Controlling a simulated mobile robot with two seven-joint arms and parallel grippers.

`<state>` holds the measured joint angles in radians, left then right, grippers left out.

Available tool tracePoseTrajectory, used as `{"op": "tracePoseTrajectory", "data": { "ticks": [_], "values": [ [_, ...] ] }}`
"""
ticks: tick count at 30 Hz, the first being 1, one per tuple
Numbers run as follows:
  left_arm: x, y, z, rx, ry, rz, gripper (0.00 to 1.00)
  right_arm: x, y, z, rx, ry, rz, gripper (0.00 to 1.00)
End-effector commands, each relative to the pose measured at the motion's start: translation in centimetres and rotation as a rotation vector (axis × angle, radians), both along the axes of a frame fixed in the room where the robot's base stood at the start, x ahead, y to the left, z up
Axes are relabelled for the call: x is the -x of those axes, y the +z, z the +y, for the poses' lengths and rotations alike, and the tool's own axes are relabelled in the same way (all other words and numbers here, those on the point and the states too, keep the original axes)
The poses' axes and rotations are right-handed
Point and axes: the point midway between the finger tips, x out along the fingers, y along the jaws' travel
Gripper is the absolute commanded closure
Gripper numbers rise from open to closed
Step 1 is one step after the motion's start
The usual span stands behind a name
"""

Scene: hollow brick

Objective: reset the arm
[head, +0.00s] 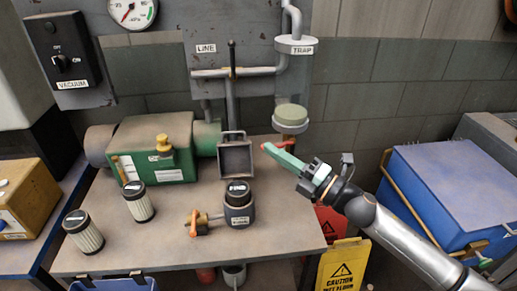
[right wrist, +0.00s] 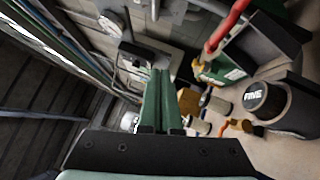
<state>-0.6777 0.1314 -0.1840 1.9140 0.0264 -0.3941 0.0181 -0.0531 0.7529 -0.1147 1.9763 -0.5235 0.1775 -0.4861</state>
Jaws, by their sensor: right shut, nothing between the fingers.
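My right arm reaches in from the lower right in the head view. My left gripper is not in view.
A blue case (head: 440,190) stands right, and a yellow caution sign (head: 342,265) below.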

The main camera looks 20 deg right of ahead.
Motion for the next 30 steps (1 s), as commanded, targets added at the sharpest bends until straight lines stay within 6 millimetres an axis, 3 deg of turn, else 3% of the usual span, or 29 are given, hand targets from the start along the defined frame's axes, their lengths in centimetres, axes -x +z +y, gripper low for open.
{"op": "tracePoseTrajectory", "data": {
  "ticks": [5, 8, 11, 14, 18, 21, 25, 30],
  "values": [
    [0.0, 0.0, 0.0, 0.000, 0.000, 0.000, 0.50, 0.2, 0.1, -0.2, -0.003, -0.001, 0.003, 1.00],
    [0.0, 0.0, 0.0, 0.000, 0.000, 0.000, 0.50, 0.4, -1.5, -0.2, -0.064, -0.015, 0.057, 1.00],
    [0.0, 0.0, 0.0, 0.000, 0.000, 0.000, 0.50, 1.0, -5.7, -0.3, -0.237, -0.061, 0.210, 1.00],
    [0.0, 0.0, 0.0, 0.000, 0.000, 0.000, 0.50, 2.8, -12.3, -0.2, -0.490, -0.147, 0.439, 1.00],
    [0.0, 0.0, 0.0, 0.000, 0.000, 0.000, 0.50, 7.6, -21.9, 1.0, -0.854, -0.301, 0.771, 1.00],
    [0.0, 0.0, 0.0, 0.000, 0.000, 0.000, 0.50, 11.9, -27.6, 2.5, -1.079, -0.419, 0.975, 1.00],
    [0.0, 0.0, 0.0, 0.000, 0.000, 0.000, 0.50, 17.1, -32.5, 4.9, -1.303, -0.554, 1.175, 1.00],
    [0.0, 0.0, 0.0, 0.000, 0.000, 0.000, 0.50, 21.2, -35.4, 6.9, -1.459, -0.659, 1.312, 1.00]
  ]
}}
